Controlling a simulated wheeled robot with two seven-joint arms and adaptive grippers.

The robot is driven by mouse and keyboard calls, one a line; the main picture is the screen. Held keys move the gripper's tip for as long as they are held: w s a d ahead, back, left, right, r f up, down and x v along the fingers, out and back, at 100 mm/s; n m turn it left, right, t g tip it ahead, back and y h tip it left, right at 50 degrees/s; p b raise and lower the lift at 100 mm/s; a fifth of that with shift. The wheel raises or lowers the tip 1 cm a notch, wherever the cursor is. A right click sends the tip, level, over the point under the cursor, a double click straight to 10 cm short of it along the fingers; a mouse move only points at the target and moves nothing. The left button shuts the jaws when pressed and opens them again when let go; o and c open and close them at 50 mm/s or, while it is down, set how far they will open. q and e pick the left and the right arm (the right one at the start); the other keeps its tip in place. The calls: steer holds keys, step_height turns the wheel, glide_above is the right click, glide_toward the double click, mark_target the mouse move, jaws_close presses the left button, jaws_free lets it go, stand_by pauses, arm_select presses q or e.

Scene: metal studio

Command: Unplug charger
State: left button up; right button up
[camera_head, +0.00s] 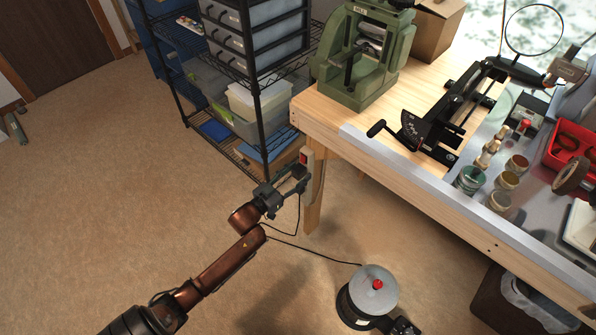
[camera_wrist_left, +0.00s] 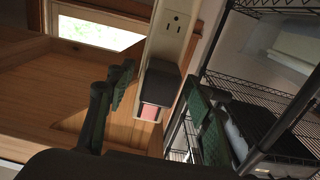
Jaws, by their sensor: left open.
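A light power strip (camera_wrist_left: 176,22) with an outlet is mounted upright by the bench corner; it also shows in the head view (camera_head: 317,176). A dark, blocky charger (camera_wrist_left: 160,80) sits against the strip below the visible outlet. A pinkish-red patch (camera_wrist_left: 150,112) shows at its lower end; I cannot tell which part it belongs to. My left gripper (camera_head: 292,180) is at the strip, open, its fingers on either side of the charger in the left wrist view. I cannot tell whether they touch it. My right gripper is not in view.
The wooden workbench (camera_head: 340,140) with a green press (camera_head: 350,70) stands to the right. A wire shelf (camera_head: 262,110) is close behind the gripper. A thin black cable (camera_head: 310,252) runs to a round device (camera_head: 372,300) on the floor. Open floor lies left.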

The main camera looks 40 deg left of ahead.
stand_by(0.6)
arm_select(q)
steer(key=shift+p, duration=0.3)
steer(key=shift+p, duration=0.3)
stand_by(0.5)
steer(key=shift+c, duration=0.5)
jaws_close()
steer(key=shift+s, duration=0.15)
